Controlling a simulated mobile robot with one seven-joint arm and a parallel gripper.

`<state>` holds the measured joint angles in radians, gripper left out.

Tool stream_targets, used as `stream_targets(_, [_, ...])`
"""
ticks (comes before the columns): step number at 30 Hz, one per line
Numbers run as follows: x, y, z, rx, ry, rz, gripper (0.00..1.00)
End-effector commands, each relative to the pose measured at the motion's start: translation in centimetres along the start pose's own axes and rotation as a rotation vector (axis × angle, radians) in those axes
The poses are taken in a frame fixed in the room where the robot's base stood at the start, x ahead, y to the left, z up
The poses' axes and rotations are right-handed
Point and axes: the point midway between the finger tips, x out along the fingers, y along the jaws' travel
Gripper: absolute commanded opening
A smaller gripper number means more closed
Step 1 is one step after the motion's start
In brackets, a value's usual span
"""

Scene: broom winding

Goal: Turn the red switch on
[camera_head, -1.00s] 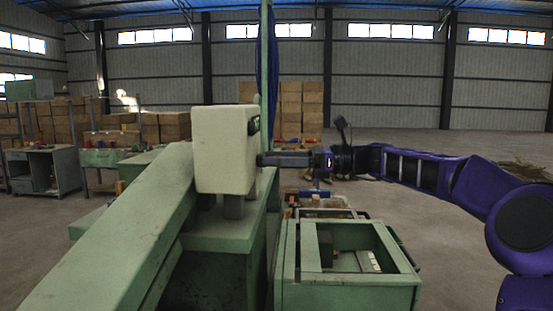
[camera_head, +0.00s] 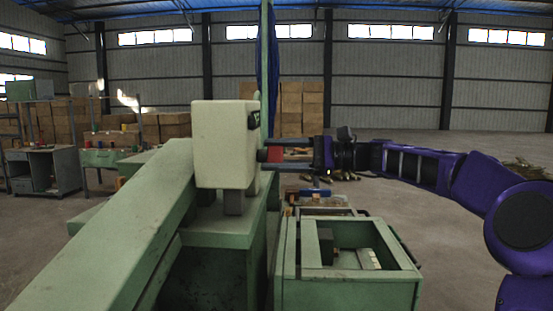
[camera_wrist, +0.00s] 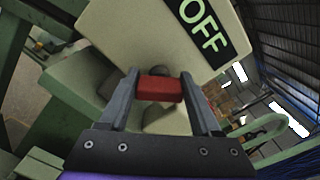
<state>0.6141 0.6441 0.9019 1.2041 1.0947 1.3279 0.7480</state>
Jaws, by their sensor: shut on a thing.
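The red switch (camera_wrist: 160,88) is a small red bar on the side of a cream box (camera_wrist: 115,38). A black OFF label (camera_wrist: 203,28) with white letters is on the box in the wrist view. My gripper (camera_wrist: 160,84) has one finger on each side of the red bar, shut on it. In the head view the cream box (camera_head: 223,145) stands on a green machine, and my gripper (camera_head: 267,161) reaches it from the right. Some red (camera_head: 290,154) shows by the fingers there. The far side of the switch is hidden.
A long green beam (camera_head: 125,235) runs from the front left up to the box. A green open-topped bin (camera_head: 350,290) stands below my arm. A green post (camera_head: 264,60) with blue cloth rises behind the box. Open floor lies to the right.

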Motion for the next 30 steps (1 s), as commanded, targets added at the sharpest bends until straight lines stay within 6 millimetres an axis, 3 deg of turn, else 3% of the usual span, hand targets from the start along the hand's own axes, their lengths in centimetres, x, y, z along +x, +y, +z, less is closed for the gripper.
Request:
stream_targets(18, [-0.04, 0.57, -0.42, -0.563, 0.001, 0.000, 0.09])
stream_targets(30, [-0.06, 0.55, -0.37, -0.779, 0.002, 0.001, 0.09])
